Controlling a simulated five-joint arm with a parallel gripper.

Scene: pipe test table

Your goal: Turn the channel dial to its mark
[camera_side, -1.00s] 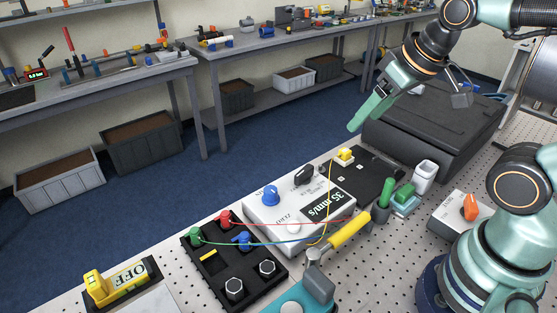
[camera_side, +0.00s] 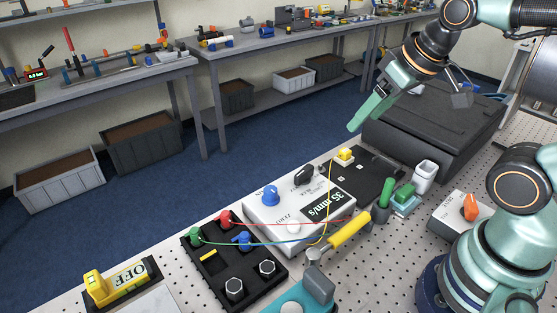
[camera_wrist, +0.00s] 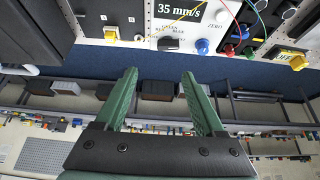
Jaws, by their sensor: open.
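The channel dial, a black pointer knob (camera_side: 304,174), sits on the far edge of the white meter box (camera_side: 262,212) that reads 35 mm/s. In the wrist view the dial (camera_wrist: 168,44) is near the top middle, with small colour-name lettering beside it. Its exact setting is too small to read. A blue knob (camera_side: 270,195) is on the same box. My gripper (camera_side: 355,127) is open and empty, above and behind the box, apart from the dial. The wrist view shows both green fingers spread (camera_wrist: 159,76).
A yellow-handled tool (camera_side: 350,230) lies in front. A large black case (camera_side: 435,115) is at the back right.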

